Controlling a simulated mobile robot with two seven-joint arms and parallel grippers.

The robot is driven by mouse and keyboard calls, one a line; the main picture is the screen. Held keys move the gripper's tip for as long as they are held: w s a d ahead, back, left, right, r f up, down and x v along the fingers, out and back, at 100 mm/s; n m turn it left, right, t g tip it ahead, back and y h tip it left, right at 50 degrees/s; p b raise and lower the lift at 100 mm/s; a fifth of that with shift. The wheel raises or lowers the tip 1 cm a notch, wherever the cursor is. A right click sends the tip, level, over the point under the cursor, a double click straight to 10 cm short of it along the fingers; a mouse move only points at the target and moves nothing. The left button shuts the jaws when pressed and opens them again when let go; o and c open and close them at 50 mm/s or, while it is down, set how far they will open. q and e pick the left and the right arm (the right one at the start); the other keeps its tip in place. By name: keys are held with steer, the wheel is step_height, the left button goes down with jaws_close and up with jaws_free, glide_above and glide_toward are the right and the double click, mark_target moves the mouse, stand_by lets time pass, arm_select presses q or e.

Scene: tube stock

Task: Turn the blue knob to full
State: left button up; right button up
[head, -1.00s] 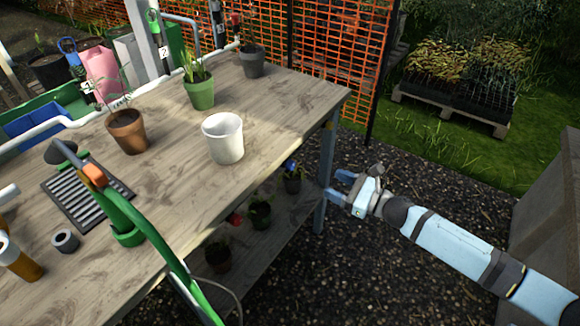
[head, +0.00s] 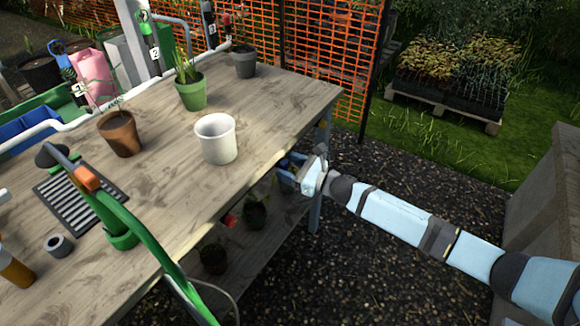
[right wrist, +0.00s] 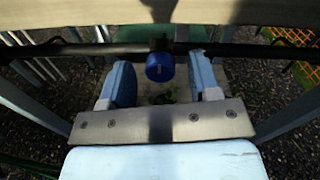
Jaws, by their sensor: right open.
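The blue knob (right wrist: 160,67) sits on a black pipe (right wrist: 90,49) below the bench, in the middle of the right wrist view. My right gripper (right wrist: 161,78) is open, with one blue finger to the left of the knob and one to the right. Gaps show between the knob and both fingers, so they do not seem to touch it. In the head view my right gripper (head: 290,173) reaches under the bench's right edge, and I cannot clearly separate the knob from the blue fingers there. My left gripper is not in view.
The wooden bench (head: 270,120) overhangs the gripper, and its blue-grey leg (head: 316,205) stands close by. A lower shelf (head: 245,250) holds several small plants. A white pot (head: 216,140) stands on the bench. Gravel to the right is open.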

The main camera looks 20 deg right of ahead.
steer(key=c, duration=0.9)
